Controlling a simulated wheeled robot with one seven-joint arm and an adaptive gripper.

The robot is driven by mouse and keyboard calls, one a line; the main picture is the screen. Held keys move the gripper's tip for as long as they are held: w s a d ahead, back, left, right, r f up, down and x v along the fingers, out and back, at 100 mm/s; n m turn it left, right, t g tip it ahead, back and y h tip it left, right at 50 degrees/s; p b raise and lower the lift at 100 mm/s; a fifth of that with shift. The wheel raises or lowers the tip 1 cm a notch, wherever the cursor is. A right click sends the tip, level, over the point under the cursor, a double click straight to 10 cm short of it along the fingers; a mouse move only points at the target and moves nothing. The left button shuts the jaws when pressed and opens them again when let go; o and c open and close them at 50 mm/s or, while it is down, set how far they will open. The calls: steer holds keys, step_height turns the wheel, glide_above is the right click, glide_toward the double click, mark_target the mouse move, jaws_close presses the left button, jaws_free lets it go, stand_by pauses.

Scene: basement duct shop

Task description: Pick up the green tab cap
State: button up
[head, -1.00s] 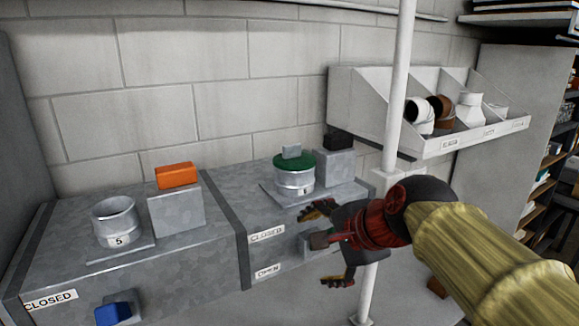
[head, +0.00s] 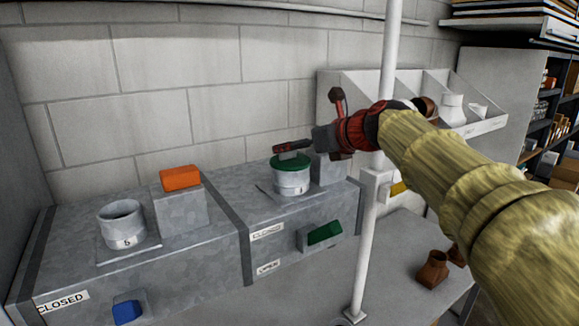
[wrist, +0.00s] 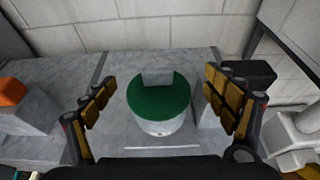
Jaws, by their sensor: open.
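The green tab cap (head: 290,161) sits on top of a round metal collar (head: 291,182) on the right duct box. In the wrist view the cap (wrist: 160,104) is a green disc with a grey upright tab (wrist: 158,77) at its middle. My gripper (wrist: 158,96) is open, with one finger on each side of the cap and nothing between them touching it. In the head view my gripper (head: 312,122) is at the cap from the upper right, and one finger partly covers the tab.
An open collar marked 5 (head: 122,222) and an orange block (head: 180,178) on a grey box stand to the left. A black block (wrist: 249,72) stands close to my right finger in the wrist view. A white pole (head: 385,130) rises beside my arm.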

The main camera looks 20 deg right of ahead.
mark_target(290, 161)
steer(key=x, duration=0.5)
steer(key=shift+w+a+f+p, duration=0.25)
steer(key=shift+f+p, duration=0.05)
steer(key=shift+s+r, duration=0.1)
steer(key=shift+s, duration=0.1)
steer(key=shift+c, duration=0.3)
steer(key=shift+w, duration=0.1)
steer(key=shift+c, duration=1.3)
steer(key=c, duration=0.4)
steer(key=shift+d, duration=0.1)
steer(key=c, duration=0.5)
steer(key=shift+f, duration=0.25)
steer(key=c, duration=0.5)
steer(key=shift+o, duration=0.2)
